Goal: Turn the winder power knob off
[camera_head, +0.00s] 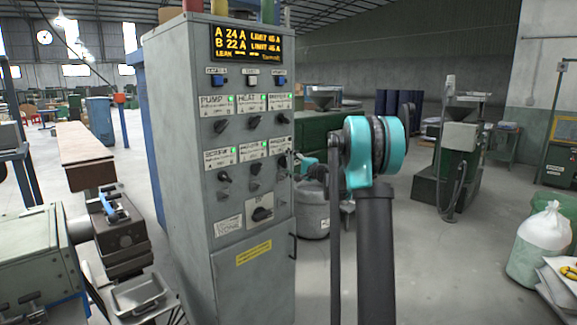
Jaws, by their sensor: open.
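A grey control cabinet (181,140) stands left of centre, with two rows of labelled dark knobs on its front. The lower right label (279,145) is too small to read surely; the top row reads PUMP and HEAT at left and middle. A larger black rotary switch (262,214) sits below the rows. My gripper (291,160) is small and dark at the cabinet's right front edge, beside the lower right knob. It is open. I cannot tell whether it touches the knob, which it partly hides.
A lit display (248,44) shows A 24 A and B 22 A. Green lamps glow by the labels. A grey drum (312,212) stands behind my arm. A machine with a metal tray (138,295) is at left. A white sack (546,232) is at right.

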